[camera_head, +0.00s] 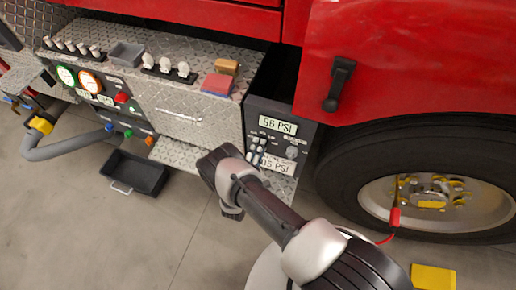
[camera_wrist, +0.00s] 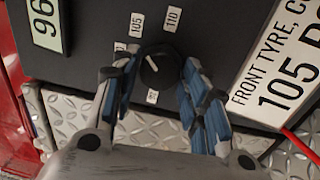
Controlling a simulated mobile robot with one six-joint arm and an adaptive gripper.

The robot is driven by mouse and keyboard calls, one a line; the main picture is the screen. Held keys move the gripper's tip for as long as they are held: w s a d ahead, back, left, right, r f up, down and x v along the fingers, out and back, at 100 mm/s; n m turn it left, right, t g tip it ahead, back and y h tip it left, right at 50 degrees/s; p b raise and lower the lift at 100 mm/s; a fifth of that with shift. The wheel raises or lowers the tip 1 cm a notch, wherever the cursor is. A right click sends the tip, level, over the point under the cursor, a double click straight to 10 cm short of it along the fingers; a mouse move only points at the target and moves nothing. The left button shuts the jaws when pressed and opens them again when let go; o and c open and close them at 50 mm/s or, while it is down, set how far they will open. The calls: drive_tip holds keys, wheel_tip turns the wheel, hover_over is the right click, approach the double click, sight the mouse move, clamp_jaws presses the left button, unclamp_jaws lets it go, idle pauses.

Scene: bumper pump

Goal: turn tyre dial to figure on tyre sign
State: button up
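The tyre dial (camera_wrist: 158,68) is a round black knob with a white pointer mark, on a dark panel. Its mark points up and left in the wrist view, roughly toward the 105 label (camera_wrist: 136,25); the exact setting is hard to tell. A 110 label (camera_wrist: 173,18) is to its right. My gripper (camera_wrist: 150,73) is open, with blue-padded fingers on either side of the dial; I cannot tell whether they touch it. The white tyre sign (camera_wrist: 285,70) reads "FRONT TYRE" and 105, partly cut off. It also shows in the head view (camera_head: 278,164).
The display reads 96 PSI (camera_head: 277,124). Diamond plate (camera_head: 190,115) borders the panel. A red hose tool (camera_head: 395,217) hangs by the wheel (camera_head: 435,200). A black tray (camera_head: 135,175) and a yellow block (camera_head: 433,278) are on the floor.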

drive_tip(key=shift+o, duration=1.4)
drive_tip(key=v, duration=1.2)
